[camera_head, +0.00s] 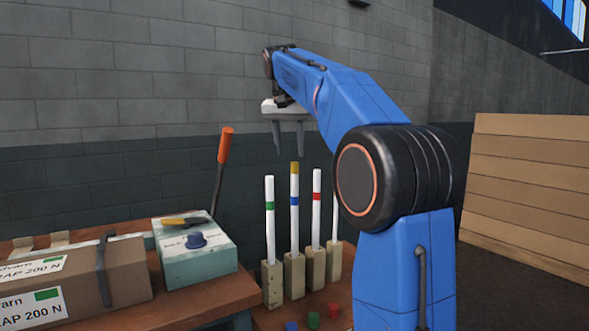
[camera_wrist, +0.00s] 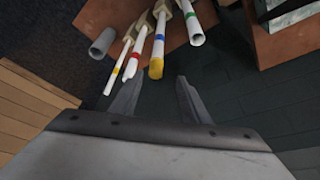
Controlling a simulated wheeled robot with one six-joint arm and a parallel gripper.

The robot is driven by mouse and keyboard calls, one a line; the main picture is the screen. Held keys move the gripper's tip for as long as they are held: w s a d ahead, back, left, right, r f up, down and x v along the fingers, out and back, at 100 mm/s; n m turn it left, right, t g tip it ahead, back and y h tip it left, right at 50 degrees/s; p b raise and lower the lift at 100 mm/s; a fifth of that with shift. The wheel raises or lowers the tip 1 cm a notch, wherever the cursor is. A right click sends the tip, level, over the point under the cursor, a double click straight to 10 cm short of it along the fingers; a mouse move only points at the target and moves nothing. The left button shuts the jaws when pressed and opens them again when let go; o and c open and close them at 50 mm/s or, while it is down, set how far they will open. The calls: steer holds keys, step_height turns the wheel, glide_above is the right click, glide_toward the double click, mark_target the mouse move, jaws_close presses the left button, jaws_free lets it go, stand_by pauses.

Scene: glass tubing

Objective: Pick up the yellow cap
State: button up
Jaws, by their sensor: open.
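The yellow cap (camera_head: 295,167) sits on top of an upright white tube (camera_head: 295,184) that has a blue band. It also shows in the wrist view (camera_wrist: 156,68), just beyond my fingertips and slightly left of the middle of the gap. My gripper (camera_head: 291,155) is open and points down with nothing between its fingers. In the head view its fingertips are at about the height of the cap's top; how far apart they are in depth I cannot tell. The wrist view shows both fingers (camera_wrist: 160,80) spread apart.
A green-banded tube (camera_head: 269,218) and a red-banded tube (camera_head: 316,206) stand close on either side in blocks. Blue (camera_head: 291,326), green (camera_head: 313,320) and red (camera_head: 333,311) caps lie on the table. A control box (camera_head: 195,262), an orange-handled lever (camera_head: 225,145) and a cardboard box (camera_head: 125,272) are at left.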

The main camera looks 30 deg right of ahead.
mark_target(294, 163)
steer(key=shift+s+d+x, duration=0.1)
steer(key=shift+d+x, duration=0.05)
steer(key=shift+x, duration=1.2)
steer(key=shift+s+d+x, duration=0.15)
steer(key=shift+x, duration=1.15)
jaws_close()
